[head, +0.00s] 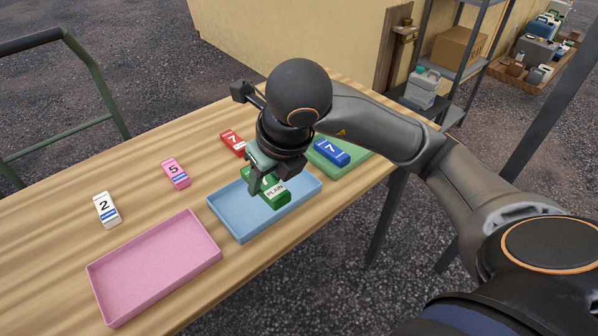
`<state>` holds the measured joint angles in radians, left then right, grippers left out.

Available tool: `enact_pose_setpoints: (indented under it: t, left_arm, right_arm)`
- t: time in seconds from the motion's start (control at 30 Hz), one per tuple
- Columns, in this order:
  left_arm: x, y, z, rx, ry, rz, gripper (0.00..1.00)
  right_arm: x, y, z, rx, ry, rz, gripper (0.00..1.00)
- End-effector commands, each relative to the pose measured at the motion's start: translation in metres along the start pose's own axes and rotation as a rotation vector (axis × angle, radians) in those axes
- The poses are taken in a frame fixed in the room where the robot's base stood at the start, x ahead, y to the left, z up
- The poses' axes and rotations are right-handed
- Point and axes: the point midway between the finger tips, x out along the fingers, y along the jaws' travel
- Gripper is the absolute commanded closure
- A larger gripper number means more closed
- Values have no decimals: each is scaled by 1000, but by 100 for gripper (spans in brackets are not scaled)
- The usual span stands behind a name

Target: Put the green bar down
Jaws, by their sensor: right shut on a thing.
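The green bar (275,195), with a white label reading PLAIN, is in my right gripper (266,182), which is shut on it. The gripper comes down over the blue tray (237,229), and the bar appears over the tray's inside. I cannot tell whether the bar touches the tray's floor. The gripper and wrist hide part of the bar and the back of the tray. My left gripper is not in view.
An empty pink tray (153,262) lies at the front left. A white bar (107,209), a pink bar (175,172) and a red bar (232,142) lie on the wooden table (60,232). A blue bar (331,151) lies in the green tray (358,163) at the right.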

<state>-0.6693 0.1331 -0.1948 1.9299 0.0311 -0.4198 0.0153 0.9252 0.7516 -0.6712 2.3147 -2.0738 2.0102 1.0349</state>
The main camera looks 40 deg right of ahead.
Motion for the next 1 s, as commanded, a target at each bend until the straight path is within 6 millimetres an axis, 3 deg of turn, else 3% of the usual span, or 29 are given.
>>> enact_pose_setpoints:
  t: [0.17, 0.37, 0.5, 0.87, 1.0]
  left_arm:
    - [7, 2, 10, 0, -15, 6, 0]
    - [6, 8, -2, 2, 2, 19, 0]
    - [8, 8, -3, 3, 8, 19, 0]
    - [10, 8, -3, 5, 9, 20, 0]
    - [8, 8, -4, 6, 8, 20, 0]
  right_arm:
    - [27, -31, 11, 9, 9, -3, 100]
    - [57, -72, 31, 8, 7, -5, 100]
    - [88, -88, 31, 3, 8, -2, 100]
    - [124, -110, 34, 3, 4, -2, 100]
    - [143, -108, 25, 0, 6, 1, 100]
